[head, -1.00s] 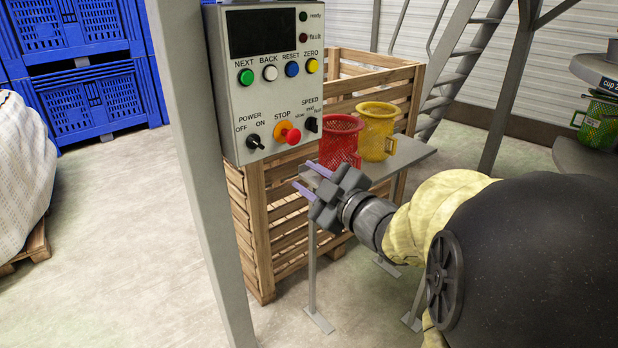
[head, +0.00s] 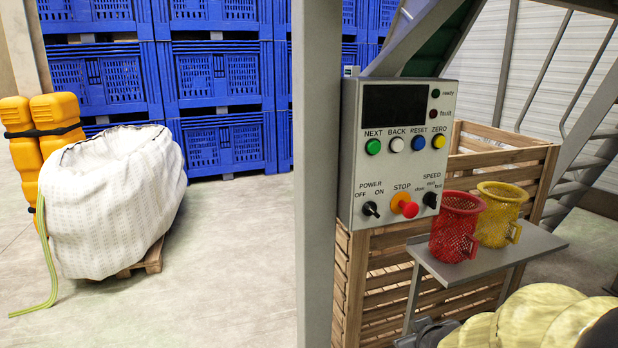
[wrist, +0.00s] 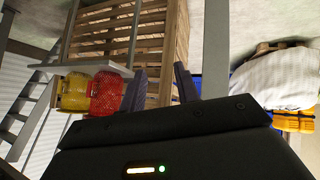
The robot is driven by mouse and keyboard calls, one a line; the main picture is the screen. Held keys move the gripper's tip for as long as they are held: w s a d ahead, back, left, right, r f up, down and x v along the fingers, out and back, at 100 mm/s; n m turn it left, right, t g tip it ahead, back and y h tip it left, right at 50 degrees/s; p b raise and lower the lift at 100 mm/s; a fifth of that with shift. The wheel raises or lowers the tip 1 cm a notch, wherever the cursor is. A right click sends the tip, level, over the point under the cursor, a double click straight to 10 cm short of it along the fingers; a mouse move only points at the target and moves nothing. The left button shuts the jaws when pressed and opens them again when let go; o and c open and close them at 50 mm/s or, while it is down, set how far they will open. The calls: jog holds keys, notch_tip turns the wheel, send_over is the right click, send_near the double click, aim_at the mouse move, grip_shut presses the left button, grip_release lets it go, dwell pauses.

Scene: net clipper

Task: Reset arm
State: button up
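My gripper (wrist: 160,82) shows in the wrist view with its two fingers apart and nothing between them. In the head view only a dark part of my wrist or gripper and my yellow-sleeved arm show at the bottom edge; the fingers cannot be made out there. The control panel (head: 400,155) with its buttons and red stop knob is above and left of that part of my arm. A red mesh basket (head: 457,228) and a yellow mesh basket (head: 500,212) stand upright on a small grey shelf (head: 480,268). In the wrist view these baskets appear upside down, left of the fingers.
A grey post (head: 318,180) stands left of the panel. A slatted wooden crate (head: 375,270) is behind and below the shelf. A white sack (head: 110,205) sits on a pallet at left, before stacked blue crates (head: 215,80). Open floor lies between sack and post.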

jog(key=s+a+f+m+g+y+p, duration=0.1)
jog(key=s+a+f+m+g, duration=0.15)
jog(key=s, duration=0.25)
jog(key=s+a+f+m+g, duration=0.1)
jog(key=s+a+f+g, duration=0.3)
jog(key=s, duration=0.1)
jog(key=w+p+v, duration=0.2)
jog(key=p+v, duration=0.9)
jog(key=w+r+p+v, duration=0.1)
jog(key=w+p+v, duration=0.2)
jog(key=p+v, duration=0.9)
jog(key=shift+w+d+r, duration=0.15)
jog(key=shift+w+d, duration=0.1)
jog(key=shift+d, duration=0.1)
jog(key=shift+n, duration=0.25)
